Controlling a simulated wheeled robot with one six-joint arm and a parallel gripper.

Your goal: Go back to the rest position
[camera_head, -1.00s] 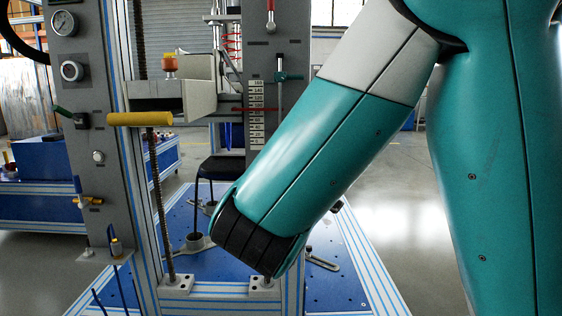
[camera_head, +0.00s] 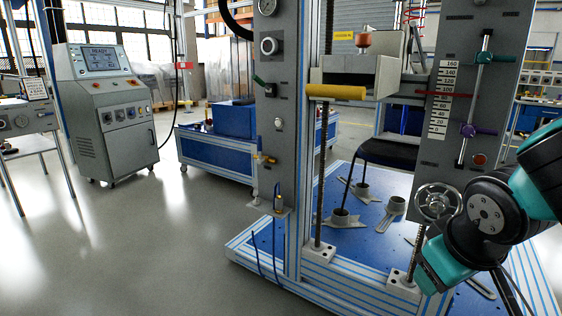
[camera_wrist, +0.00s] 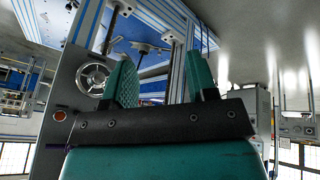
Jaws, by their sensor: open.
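My gripper (camera_wrist: 161,80) shows in the wrist view with its two teal fingers apart. Nothing is visible between the fingers. In the head view, my arm is at the right edge, in front of the chair test machine (camera_head: 434,148). In that view I cannot make out the fingers clearly. The wrist view is upside down, and the machine's grey panel and handwheel (camera_wrist: 92,77) appear beyond the fingers.
The machine stands on a blue slotted base (camera_head: 365,235) with a dark chair seat (camera_head: 388,153) inside its frame. A grey control cabinet (camera_head: 112,115) stands at the left. A blue workbench (camera_head: 215,155) is behind. The floor at the front left is clear.

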